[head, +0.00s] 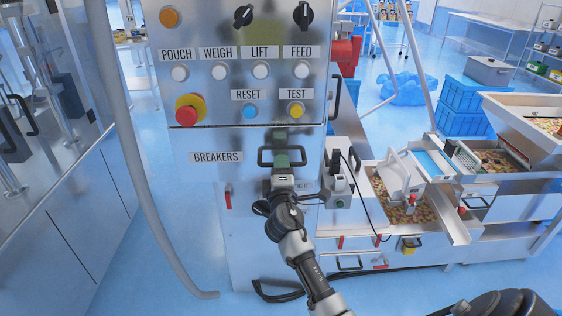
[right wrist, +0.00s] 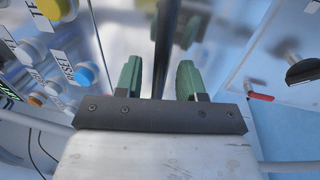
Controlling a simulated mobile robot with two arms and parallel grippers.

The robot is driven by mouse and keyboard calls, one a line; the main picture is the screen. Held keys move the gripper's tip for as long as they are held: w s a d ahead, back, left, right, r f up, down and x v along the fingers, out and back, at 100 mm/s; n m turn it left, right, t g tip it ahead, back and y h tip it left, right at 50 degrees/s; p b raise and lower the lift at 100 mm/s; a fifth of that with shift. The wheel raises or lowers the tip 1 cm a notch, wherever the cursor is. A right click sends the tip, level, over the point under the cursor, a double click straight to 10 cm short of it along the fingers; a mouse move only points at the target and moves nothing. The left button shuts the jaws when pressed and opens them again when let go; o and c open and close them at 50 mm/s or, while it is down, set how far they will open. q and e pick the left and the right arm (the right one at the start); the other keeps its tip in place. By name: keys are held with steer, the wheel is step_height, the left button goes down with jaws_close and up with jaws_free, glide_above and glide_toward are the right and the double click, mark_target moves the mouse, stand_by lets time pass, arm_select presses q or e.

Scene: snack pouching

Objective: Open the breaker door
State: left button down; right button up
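The breaker door (head: 235,172) is the metal panel with the BREAKERS label (head: 216,157), below the button panel. It looks shut. Its dark bar handle (head: 264,156) is on the right part of the door, partly hidden by my right gripper. My right gripper (head: 281,150) is at this handle. In the right wrist view, the green fingers of my right gripper (right wrist: 162,80) stand apart, with the dark handle bar (right wrist: 164,45) between them. My left gripper is not in view.
Above the door are several buttons and a red emergency stop (head: 187,113). A grey pipe (head: 135,165) runs down on the left. To the right are a small grey device (head: 338,188) with a black cable and a food tray (head: 405,212). Blue floor is open at lower left.

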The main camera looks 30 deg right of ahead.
steer(key=shift+x, duration=0.85)
jaws_close()
